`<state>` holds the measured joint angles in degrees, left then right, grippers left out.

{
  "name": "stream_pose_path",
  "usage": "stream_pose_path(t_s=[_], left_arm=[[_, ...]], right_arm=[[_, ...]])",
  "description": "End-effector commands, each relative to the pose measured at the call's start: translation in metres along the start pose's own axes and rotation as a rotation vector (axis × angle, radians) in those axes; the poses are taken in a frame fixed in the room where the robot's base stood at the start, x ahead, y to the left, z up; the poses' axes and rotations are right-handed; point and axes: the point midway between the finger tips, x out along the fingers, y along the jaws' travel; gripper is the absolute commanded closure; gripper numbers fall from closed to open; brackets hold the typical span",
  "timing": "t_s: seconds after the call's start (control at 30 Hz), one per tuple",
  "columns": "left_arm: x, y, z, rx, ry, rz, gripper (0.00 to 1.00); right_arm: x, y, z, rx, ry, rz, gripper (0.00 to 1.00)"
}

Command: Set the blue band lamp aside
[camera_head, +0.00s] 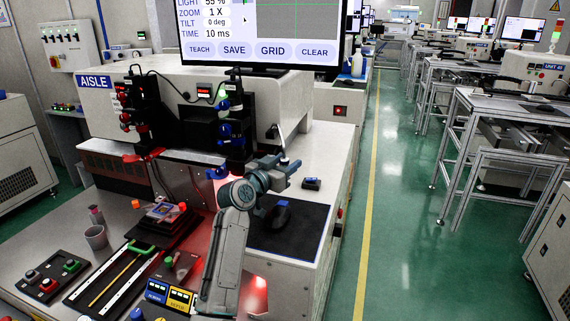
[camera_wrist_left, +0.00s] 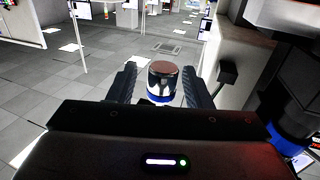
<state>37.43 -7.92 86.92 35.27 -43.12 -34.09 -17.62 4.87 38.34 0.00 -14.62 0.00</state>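The blue band lamp (camera_wrist_left: 163,82) shows in the left wrist view as a short upright cylinder. It has a dark reddish top, a shiny silver body and a blue band low down. In the head view my left gripper (camera_head: 287,168) is above the right part of the bench, beyond the black mat. The lamp is hard to make out there. My right gripper is not in view.
The black mat (camera_head: 285,243) with a mouse lies on the bench's right side. A small dark box (camera_head: 312,184) is beyond it. A black fixture (camera_head: 232,125) stands left of the gripper. A grey cup (camera_head: 95,237) and button boxes are at left. The aisle is open.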

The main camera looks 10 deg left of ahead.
Motion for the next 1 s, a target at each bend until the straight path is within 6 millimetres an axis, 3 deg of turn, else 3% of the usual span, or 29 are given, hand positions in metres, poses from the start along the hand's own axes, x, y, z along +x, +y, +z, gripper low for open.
stream_pose_path(t_s=[0.27,0.7,1.0], left_arm=[[-0.016,-0.001,0.001,0.004,0.003,-0.002,0.55],[-0.093,0.0,0.002,0.003,-0.001,-0.001,0.55],[-0.108,0.001,0.0,0.0,-0.001,0.001,0.55]], right_arm=[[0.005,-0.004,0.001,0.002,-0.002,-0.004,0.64],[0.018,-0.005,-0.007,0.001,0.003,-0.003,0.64],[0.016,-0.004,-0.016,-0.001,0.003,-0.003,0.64]])
